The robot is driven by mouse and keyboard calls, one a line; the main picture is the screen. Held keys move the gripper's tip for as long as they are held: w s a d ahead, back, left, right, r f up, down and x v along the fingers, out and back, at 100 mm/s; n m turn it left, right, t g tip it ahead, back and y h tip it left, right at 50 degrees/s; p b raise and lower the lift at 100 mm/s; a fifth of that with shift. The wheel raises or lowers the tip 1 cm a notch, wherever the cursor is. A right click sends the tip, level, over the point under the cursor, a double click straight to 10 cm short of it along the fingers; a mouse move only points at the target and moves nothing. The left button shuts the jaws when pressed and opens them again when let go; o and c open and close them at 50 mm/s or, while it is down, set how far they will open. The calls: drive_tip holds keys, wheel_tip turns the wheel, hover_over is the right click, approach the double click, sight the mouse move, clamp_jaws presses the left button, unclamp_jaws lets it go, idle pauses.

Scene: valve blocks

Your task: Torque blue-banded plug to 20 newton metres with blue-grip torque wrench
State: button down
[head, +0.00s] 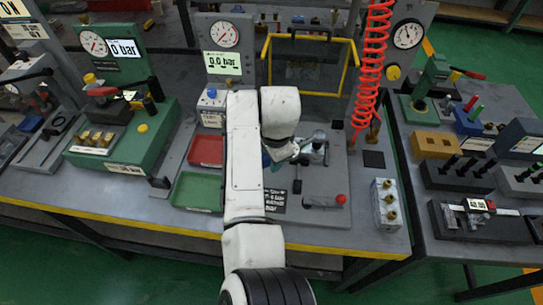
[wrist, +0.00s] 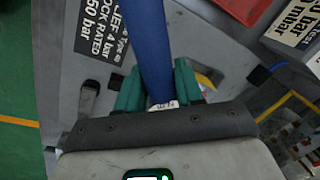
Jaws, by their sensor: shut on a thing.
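My gripper (wrist: 158,88) has teal fingers closed around the blue grip of the torque wrench (wrist: 147,45) in the wrist view. The grip runs up and slightly left out of the fingers; both wrench ends are out of sight or hidden. In the head view my gripper (head: 267,158) is a small teal patch mostly behind my white arm, beside a metal fixture (head: 316,148) on the bench. The blue-banded plug cannot be identified in either view. A black rating plate (wrist: 101,28) lies left of the grip; it also shows in the head view (head: 275,201).
A red tray (head: 206,150) and a green tray (head: 197,191) sit left of my arm. A red-knobbed lever (head: 340,199) and a block with brass fittings (head: 386,205) are to the right. A red coiled hose (head: 371,65) hangs behind the fixture, near a yellow-edged frame (head: 350,70).

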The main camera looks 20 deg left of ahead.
drive_tip(key=shift+r, duration=0.3)
drive_tip(key=shift+r+p, duration=0.4)
drive_tip(key=shift+p, duration=0.3)
wheel_tip(320, 180, up, 7)
drive_tip(key=p, duration=0.6)
drive_tip(key=shift+f, duration=0.3)
